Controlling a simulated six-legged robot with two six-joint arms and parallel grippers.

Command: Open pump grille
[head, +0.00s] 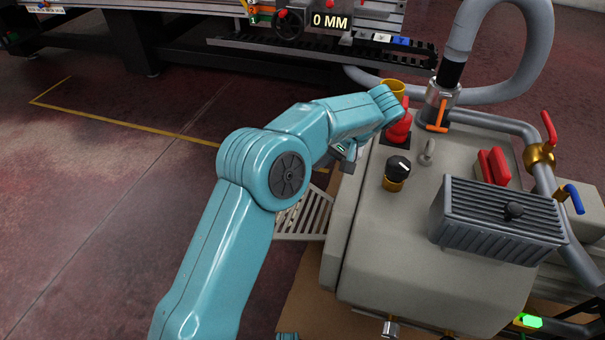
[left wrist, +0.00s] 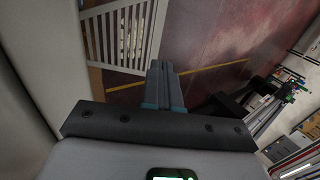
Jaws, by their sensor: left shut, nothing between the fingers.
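The pump is a large grey housing (head: 430,270) on the right of the head view. Its slatted pale grille (head: 304,216) sticks out from the left side of the housing, partly hidden by my left arm. In the left wrist view the grille (left wrist: 126,36) stands out beside the grey pump wall (left wrist: 40,60), with floor showing between its slats. My left gripper (head: 344,156) is beside the pump's upper left edge, mostly hidden by its own wrist. In the left wrist view its fingers (left wrist: 162,72) are shut and empty, apart from the grille in the picture. My right gripper is out of view.
On the pump top are a black knob (head: 398,166), a red fitting (head: 399,128), red blocks (head: 493,166) and a ribbed grey box (head: 498,222). A thick grey hose (head: 534,50) rises behind. Open floor (head: 90,190) lies left, and a machine frame (head: 170,22) stands at the back.

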